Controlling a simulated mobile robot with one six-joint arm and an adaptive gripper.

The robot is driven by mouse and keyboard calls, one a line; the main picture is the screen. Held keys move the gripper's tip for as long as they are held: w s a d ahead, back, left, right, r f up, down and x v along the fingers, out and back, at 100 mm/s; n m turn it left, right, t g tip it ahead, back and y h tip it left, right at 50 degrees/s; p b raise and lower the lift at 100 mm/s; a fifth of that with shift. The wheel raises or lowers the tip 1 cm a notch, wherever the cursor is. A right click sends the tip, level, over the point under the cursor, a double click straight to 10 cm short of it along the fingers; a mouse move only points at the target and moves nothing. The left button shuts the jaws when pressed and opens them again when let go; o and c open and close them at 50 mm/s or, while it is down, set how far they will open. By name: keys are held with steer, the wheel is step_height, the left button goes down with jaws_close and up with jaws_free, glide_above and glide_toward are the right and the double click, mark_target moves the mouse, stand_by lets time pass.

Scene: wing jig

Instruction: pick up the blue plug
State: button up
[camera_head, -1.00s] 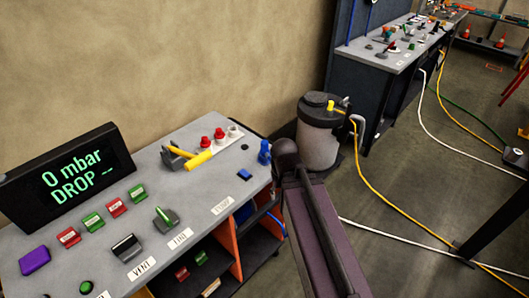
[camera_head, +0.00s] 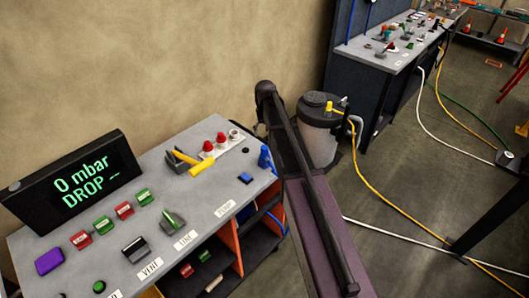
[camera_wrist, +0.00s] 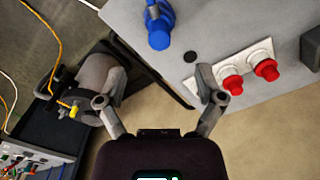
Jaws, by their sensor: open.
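The blue plug (camera_head: 264,158) stands upright near the right end of the grey bench top (camera_head: 215,213), partly covered by my arm. In the wrist view, the blue plug (camera_wrist: 158,31) shows at the top, close to the bench edge. My gripper (camera_wrist: 158,74) is open, with its fingers spread wide and nothing between them. In that picture the plug lies above the gap between the fingertips, apart from both. In the head view my arm hides most of the gripper.
A display (camera_head: 70,178) stands at the left. A grey canister (camera_head: 318,140) with a yellow fitting stands beyond the bench's right end.

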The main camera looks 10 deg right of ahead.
mark_target(265, 147)
steer(key=shift+w+r, duration=0.2)
steer(key=shift+w, duration=0.4)
steer(key=shift+w+r, duration=0.15)
steer(key=shift+w, duration=0.4)
steer(key=shift+f, duration=0.2)
step_height(265, 147, down, 8)
steer(key=b, duration=0.8)
steer(key=shift+f, duration=0.15)
steer(key=shift+f+b, duration=0.1)
steer(key=shift+b, duration=0.2)
steer(key=shift+f+b, duration=2.5)
steer(key=shift+b, duration=0.05)
steer(key=shift+s, duration=0.1)
steer(key=c, duration=1.2)
